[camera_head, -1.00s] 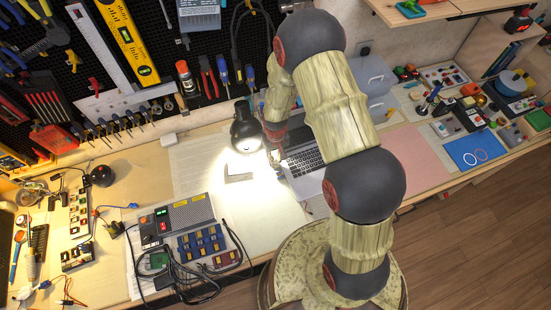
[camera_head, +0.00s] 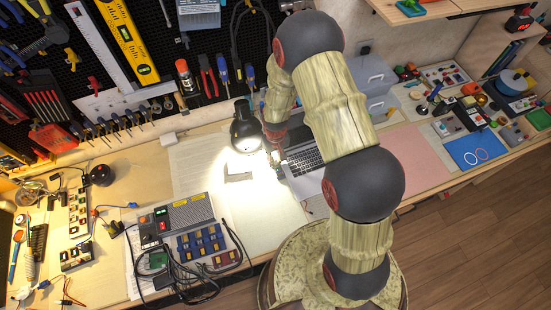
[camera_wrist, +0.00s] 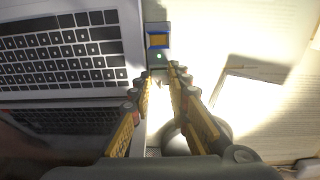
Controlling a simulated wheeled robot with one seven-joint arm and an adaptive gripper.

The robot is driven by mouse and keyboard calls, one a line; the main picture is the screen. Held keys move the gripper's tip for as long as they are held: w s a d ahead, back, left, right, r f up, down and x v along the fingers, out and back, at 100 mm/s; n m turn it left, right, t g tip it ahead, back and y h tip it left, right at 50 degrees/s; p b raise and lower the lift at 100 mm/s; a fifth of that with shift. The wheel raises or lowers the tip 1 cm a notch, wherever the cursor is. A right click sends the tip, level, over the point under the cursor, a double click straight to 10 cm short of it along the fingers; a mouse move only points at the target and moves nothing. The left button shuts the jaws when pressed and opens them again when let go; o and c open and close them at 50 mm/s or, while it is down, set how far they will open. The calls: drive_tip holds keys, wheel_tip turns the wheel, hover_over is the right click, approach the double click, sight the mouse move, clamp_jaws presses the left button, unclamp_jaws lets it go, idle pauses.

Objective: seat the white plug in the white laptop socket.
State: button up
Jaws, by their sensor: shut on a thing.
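The laptop (camera_head: 305,160) lies open under the lamp, partly hidden behind my arm. In the wrist view its keyboard side (camera_wrist: 70,62) fills the left. My gripper (camera_wrist: 161,74) points along the laptop's right edge, its fingertips close together. A small pale piece, the white plug (camera_wrist: 160,82), shows between the fingertips; they hide most of it. Just beyond them is a narrow grey strip beside the laptop with a blue and yellow block (camera_wrist: 158,40). I cannot make out the white socket or tell whether the plug touches it. In the head view my gripper (camera_head: 276,158) is small beside the laptop.
A black lamp (camera_head: 244,128) stands close left of my gripper. Paper sheets (camera_head: 195,165) lie under it. A pink mat (camera_head: 415,160) lies right of my arm.

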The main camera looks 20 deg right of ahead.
sight(276, 161)
drive_tip(key=shift+f, duration=0.65)
drive_tip(key=o, duration=0.8)
drive_tip(key=shift+o, duration=0.3)
drive_tip(key=shift+r, duration=0.1)
drive_tip(key=shift+s+r+p, duration=0.1)
drive_tip(key=shift+r+p, duration=0.95)
drive_tip(key=shift+r, duration=0.35)
drive_tip(key=shift+r+p, duration=0.85)
drive_tip(key=shift+r, duration=0.4)
